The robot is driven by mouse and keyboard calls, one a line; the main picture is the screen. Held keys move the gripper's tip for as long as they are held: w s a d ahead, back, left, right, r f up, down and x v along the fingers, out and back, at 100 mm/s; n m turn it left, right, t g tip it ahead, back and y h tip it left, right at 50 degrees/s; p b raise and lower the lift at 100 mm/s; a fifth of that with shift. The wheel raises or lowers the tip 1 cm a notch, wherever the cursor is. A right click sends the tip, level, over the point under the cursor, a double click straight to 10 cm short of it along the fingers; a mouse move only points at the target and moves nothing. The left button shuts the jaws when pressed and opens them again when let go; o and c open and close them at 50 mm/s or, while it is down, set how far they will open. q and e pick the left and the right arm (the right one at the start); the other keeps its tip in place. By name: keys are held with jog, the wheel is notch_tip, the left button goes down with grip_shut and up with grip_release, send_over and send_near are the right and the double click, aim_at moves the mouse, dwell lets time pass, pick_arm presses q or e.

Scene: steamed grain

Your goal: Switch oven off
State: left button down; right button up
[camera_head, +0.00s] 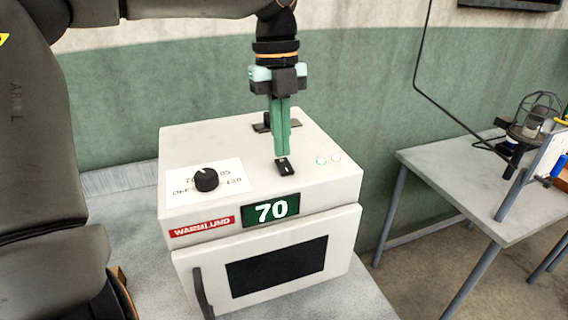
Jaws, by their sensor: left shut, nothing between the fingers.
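The oven (330,187) is a white box on a grey table, its door closed, with a dark window. A green display (270,210) on its front reads 70. A black knob (206,179) sits on the top at the left. A small black switch (285,167) sits on the top near the middle. My left gripper (283,155) points down with its green fingers together and empty. Its tips are just above or at the switch; I cannot tell whether they touch it. My right gripper is not in view.
A dark bracket (262,124) is at the back of the top. A second table (450,170) with equipment stands at the right, with a floor gap between.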

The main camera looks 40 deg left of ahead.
aim_at(282, 159)
pick_arm(q)
jog(key=shift+f+b, duration=0.4)
jog(key=shift+f, duration=0.25)
notch_tip(282, 159, up, 5)
jog(key=p, duration=0.4)
jog(key=shift+r+p, duration=0.15)
jog(key=shift+p, duration=0.2)
jog(key=shift+r+p, duration=0.35)
jog(key=shift+r, duration=0.55)
